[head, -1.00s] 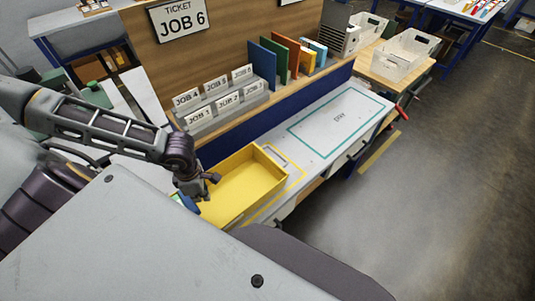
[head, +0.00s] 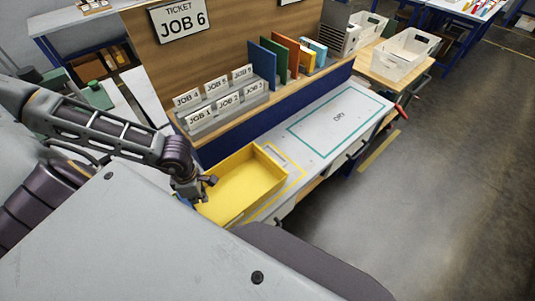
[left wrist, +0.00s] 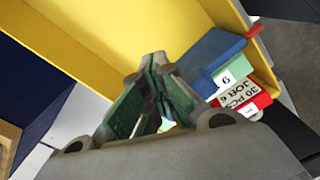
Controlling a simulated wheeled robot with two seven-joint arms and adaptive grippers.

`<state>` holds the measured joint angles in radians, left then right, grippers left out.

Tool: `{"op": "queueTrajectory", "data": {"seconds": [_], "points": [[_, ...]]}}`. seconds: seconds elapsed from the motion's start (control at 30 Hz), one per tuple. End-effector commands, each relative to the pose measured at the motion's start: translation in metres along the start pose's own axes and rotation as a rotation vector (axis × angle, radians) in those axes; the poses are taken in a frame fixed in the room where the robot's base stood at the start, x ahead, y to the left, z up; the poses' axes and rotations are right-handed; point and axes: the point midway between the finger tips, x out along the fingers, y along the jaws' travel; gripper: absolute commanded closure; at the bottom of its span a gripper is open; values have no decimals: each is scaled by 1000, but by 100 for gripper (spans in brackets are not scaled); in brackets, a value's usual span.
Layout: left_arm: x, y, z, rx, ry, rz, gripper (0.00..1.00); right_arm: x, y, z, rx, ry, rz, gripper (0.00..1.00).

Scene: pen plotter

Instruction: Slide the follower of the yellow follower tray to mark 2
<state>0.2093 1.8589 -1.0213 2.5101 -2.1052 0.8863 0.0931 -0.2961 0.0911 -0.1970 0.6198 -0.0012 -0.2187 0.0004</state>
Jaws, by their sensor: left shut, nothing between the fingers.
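The yellow follower tray (head: 248,182) lies on the bench. It also shows in the left wrist view (left wrist: 95,30). Its far part is empty. Mark 2 is not readable.
A rack of job cards (head: 222,102) and upright coloured boards (head: 282,62) stand behind the tray. The teal-outlined area (head: 340,118) on the bench to the right is clear. White bins (head: 405,55) stand farther back.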

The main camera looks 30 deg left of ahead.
Motion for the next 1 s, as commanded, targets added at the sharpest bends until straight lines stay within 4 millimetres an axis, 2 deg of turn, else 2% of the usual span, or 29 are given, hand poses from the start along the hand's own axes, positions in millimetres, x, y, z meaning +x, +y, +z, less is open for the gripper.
{"op": "queueTrajectory", "data": {"seconds": [1.0], "points": [[0,-13,-23,-2,4,-3,100,-18,3,-2,-1,0,2,100]]}}
